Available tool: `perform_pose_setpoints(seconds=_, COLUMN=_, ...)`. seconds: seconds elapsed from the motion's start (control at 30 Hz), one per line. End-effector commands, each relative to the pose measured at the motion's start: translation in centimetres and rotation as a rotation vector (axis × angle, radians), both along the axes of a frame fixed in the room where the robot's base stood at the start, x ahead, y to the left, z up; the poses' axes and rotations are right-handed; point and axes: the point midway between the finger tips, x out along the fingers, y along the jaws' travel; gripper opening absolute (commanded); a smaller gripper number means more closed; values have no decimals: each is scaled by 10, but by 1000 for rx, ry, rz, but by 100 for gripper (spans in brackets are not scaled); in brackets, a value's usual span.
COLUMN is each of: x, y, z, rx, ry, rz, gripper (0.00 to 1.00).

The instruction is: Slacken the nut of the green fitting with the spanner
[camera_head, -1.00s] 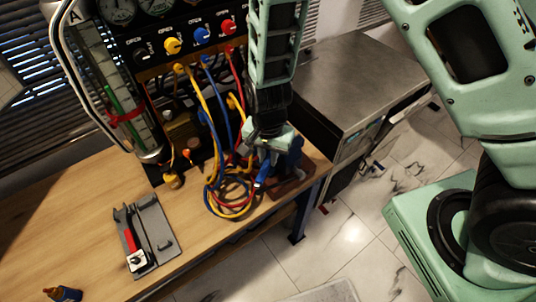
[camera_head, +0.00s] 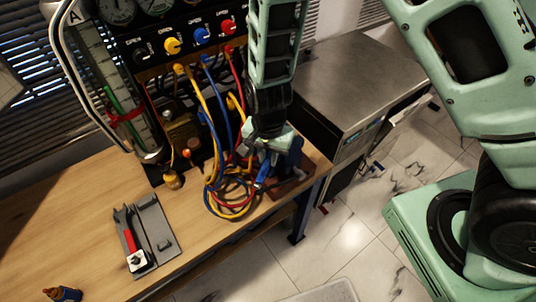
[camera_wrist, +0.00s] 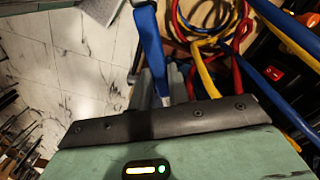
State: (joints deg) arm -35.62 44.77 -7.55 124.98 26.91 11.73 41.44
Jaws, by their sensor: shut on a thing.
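My gripper (camera_head: 268,146) points down over the right end of the bench, beside the coiled hoses. It is shut on a blue-handled tool (camera_head: 263,173), which looks like the spanner. In the wrist view, the blue handle (camera_wrist: 150,45) runs up from between the fingers; the jaw end is not clear. A dark blue device (camera_head: 290,158) stands just right of my gripper and is partly hidden by it. I cannot make out the green fitting or its nut.
A red-handled tool (camera_head: 129,238) lies on a grey holder (camera_head: 153,225) at the bench's left. Blue, red and yellow hoses (camera_head: 230,198) coil close to my gripper. A gauge panel (camera_head: 190,38) stands behind. A steel-topped cabinet (camera_head: 355,75) is at the right. The bench front is mostly clear.

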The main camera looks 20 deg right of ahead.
Motion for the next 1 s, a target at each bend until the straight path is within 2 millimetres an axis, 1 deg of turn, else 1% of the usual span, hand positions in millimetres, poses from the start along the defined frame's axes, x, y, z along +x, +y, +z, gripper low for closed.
perform_pose_setpoints(seconds=0.57, x=0, y=-1, z=0, rx=0, ry=0, rz=5, gripper=0)
perform_pose_setpoints(seconds=1.0, x=-8, y=-14, z=0, rx=1, ry=-1, rz=140, gripper=0)
